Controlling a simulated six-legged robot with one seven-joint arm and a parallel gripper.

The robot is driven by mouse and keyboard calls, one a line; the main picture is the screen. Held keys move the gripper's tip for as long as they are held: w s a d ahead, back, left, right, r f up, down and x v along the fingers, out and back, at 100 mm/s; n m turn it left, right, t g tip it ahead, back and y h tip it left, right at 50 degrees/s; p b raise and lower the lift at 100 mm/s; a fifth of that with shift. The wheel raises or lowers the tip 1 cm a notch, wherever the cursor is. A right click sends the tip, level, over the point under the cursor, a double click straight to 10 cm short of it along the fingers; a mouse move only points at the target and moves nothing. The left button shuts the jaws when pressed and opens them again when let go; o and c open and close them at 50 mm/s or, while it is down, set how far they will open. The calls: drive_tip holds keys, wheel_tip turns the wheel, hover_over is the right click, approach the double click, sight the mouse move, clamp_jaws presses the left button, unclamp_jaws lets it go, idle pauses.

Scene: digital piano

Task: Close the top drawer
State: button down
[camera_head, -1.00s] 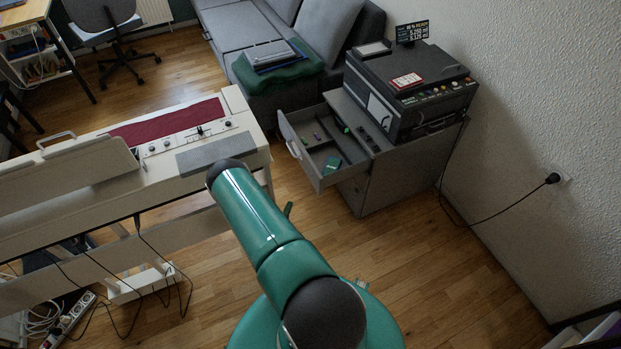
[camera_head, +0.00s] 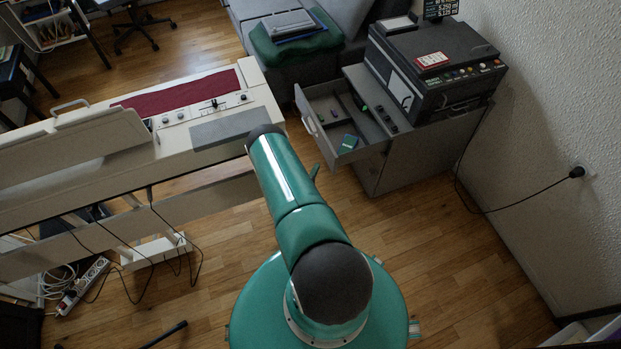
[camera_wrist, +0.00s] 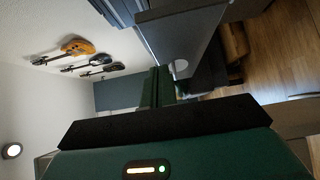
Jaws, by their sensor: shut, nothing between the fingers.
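The top drawer (camera_head: 329,122) stands pulled out from the grey cabinet (camera_head: 412,160) in the head view. Its front faces left and carries a pale handle (camera_head: 313,128). Small green and purple items lie inside it. In the wrist view my gripper (camera_wrist: 157,88) is shut and empty, pointing away from the camera. A grey panel (camera_wrist: 185,42) with a pale rounded mark stands just beyond it, perhaps the drawer; I cannot tell whether they touch.
A black printer (camera_head: 435,70) stands on the cabinet, its cable running to a wall socket. A cream digital piano (camera_head: 150,130) stands on the left. A grey sofa (camera_head: 352,40) is behind. Wooden floor (camera_head: 440,240) is clear in front of the cabinet; cables lie lower left.

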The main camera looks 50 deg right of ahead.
sight(331, 155)
drive_tip(key=d, duration=0.2)
drive_tip(key=s+d, duration=0.1)
drive_tip(key=d, duration=0.2)
drive_tip(key=shift+s+d, duration=0.2)
drive_tip(key=shift+d, duration=0.15)
drive_tip(key=shift+d, duration=0.15)
